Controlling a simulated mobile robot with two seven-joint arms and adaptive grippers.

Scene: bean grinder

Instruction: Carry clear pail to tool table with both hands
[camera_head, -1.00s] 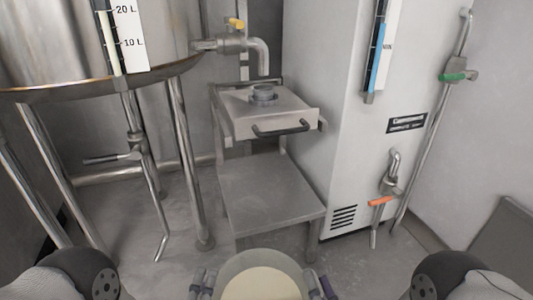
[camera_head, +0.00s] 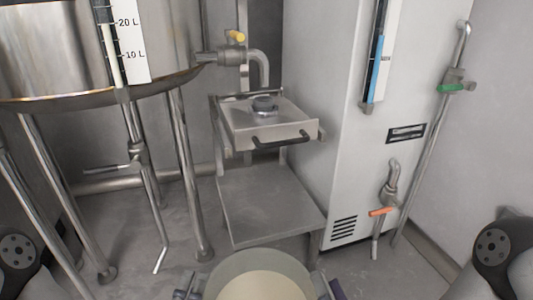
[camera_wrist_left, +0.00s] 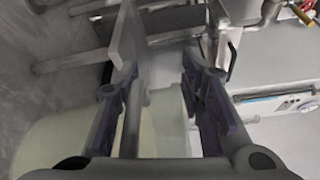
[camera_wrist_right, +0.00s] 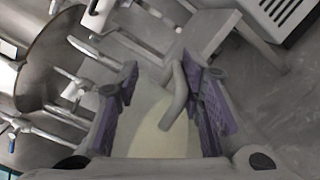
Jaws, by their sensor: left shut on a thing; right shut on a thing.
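The clear pail (camera_head: 262,262) is at the bottom middle of the head view, with pale cream contents (camera_head: 265,287) inside. My left gripper (camera_head: 193,289) is at its left side and my right gripper (camera_head: 328,288) at its right side. In the left wrist view the pail's pale wall (camera_wrist_left: 60,140) shows beside and between the fingers of my left gripper (camera_wrist_left: 160,80). In the right wrist view my right gripper (camera_wrist_right: 160,80) is around a grey handle part (camera_wrist_right: 176,98) of the pail, with the cream contents below. Both grippers are shut on the pail.
A small metal stand (camera_head: 270,205) with a lower shelf and a lidded box (camera_head: 268,125) on top is ahead. A large steel tank (camera_head: 60,50) on legs stands left, a white cabinet (camera_head: 350,150) right. Grey floor lies between. I cannot identify the tool table.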

